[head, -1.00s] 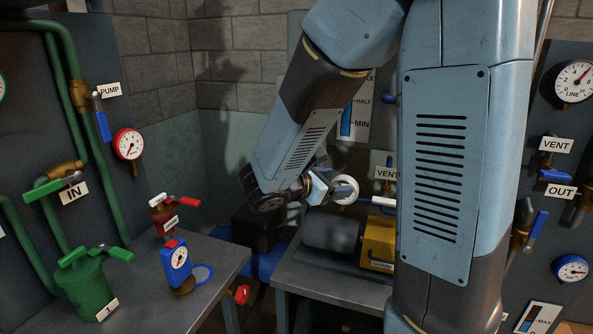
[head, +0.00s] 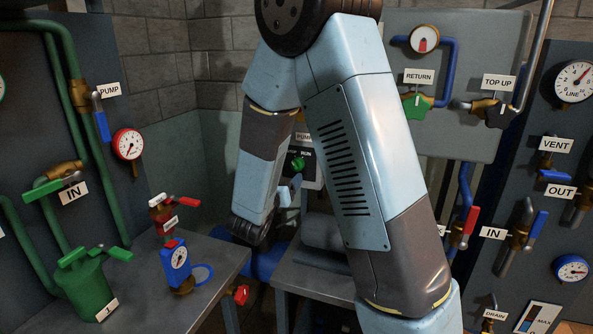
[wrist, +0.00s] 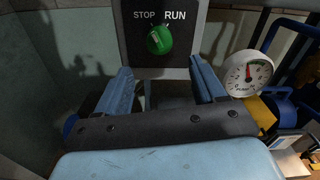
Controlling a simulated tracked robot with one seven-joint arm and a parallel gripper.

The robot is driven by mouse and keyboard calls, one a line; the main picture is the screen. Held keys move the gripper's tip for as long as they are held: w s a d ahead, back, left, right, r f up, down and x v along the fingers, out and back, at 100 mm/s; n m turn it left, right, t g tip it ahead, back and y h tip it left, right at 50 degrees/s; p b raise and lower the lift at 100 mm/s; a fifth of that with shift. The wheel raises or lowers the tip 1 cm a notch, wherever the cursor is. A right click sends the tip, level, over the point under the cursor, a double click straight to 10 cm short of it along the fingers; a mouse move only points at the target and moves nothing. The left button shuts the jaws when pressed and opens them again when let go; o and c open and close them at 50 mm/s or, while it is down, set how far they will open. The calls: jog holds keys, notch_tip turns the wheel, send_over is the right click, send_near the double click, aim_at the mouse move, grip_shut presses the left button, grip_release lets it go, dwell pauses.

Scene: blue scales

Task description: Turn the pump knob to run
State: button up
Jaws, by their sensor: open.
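The green pump knob (head: 298,163) is on a dark panel marked STOP and RUN, under a PUMP label, partly behind my arm. In the wrist view the knob (wrist: 159,40) is upper middle; its pale mark leans up and left, toward STOP. My gripper (wrist: 163,78) is open and empty. Its two blue fingers point at the panel on either side below the knob, apart from it as far as I can tell. In the head view one finger of my gripper (head: 290,190) shows just below the knob; the rest is mostly hidden by my arm.
A white round gauge (wrist: 248,73) stands close to the right finger. A grey bench (head: 310,284) with a grey motor (head: 322,232) is below. A left bench (head: 215,262) holds a blue gauge (head: 175,262) and valves. Pipes and labelled valves line both sides.

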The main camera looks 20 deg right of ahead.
aim_at(295, 169)
jog(key=x, duration=0.8)
jog(key=shift+w+d, duration=0.15)
jog(key=shift+w, duration=0.05)
jog(key=c, duration=1)
jog(key=shift+d, duration=0.2)
jog(key=shift+c, duration=0.3)
jog(key=shift+a, duration=0.1)
jog(key=shift+m, duration=0.4)
jog(key=m, duration=0.4)
jog(key=shift+a+m, duration=0.1)
jog(key=shift+m, duration=0.3)
jog(key=m, duration=0.6)
jog(key=shift+f+m, duration=0.1)
jog(key=shift+m, duration=0.2)
